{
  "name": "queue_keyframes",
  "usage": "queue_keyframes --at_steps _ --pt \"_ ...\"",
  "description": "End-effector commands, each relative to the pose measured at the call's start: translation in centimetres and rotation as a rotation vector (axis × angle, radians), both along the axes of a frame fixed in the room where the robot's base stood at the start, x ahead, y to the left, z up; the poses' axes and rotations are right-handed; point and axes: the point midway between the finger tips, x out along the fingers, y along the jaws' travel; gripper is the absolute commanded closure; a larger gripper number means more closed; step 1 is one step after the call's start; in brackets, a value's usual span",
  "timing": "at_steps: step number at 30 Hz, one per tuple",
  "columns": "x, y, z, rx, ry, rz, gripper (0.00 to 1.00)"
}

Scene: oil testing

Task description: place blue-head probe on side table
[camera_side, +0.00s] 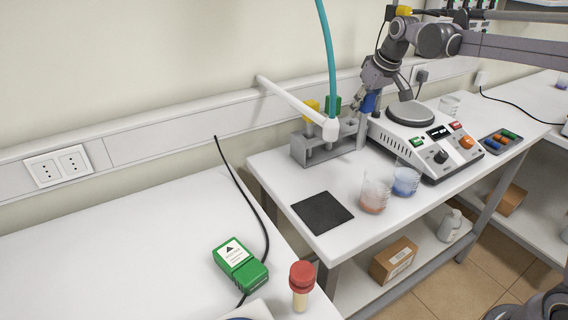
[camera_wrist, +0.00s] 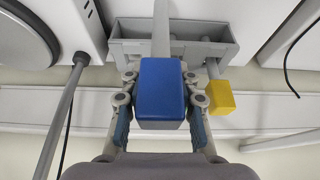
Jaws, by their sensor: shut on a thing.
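The blue-head probe (camera_side: 369,102) has a blue block head and a grey rod pointing down. My gripper (camera_wrist: 160,100) is shut on the blue head (camera_wrist: 160,82), one finger on each side. In the side view my gripper (camera_side: 366,97) is above the right end of the grey rack (camera_side: 305,152). The rod runs down to that end; whether its tip is inside the rack I cannot tell. A white table (camera_side: 120,245) stands at the left, with a gap before the table that bears the rack.
The hotplate (camera_side: 425,138), beakers (camera_side: 375,192) and black mat (camera_side: 322,212) share that table. A green box (camera_side: 240,264) and red-capped tube (camera_side: 301,284) are at left.

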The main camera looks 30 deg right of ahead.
Motion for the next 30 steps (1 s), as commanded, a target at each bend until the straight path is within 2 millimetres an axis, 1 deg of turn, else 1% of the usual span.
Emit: queue_keyframes --at_steps 1,3,8,11,17,20,24,27,30 --pt "-0.8 0.3 -0.9 0.0 0.0 -0.002 1.0" --pt "-1.6 0.6 -2.0 0.0 0.0 -0.007 1.0" --pt "-3.4 1.3 -4.1 -0.001 0.0 -0.015 1.0" --pt "-3.9 3.0 -3.3 0.0 -0.001 0.082 1.0" --pt "-5.6 6.6 -1.3 0.001 -0.001 0.323 1.0" --pt "-7.0 8.7 0.1 0.001 0.0 0.478 1.0" --pt "-9.3 11.6 2.5 0.002 -0.001 0.721 1.0" --pt "-11.0 13.3 4.2 0.003 -0.001 0.885 1.0" --pt "-12.5 14.5 5.8 0.003 -0.002 1.028 1.0"
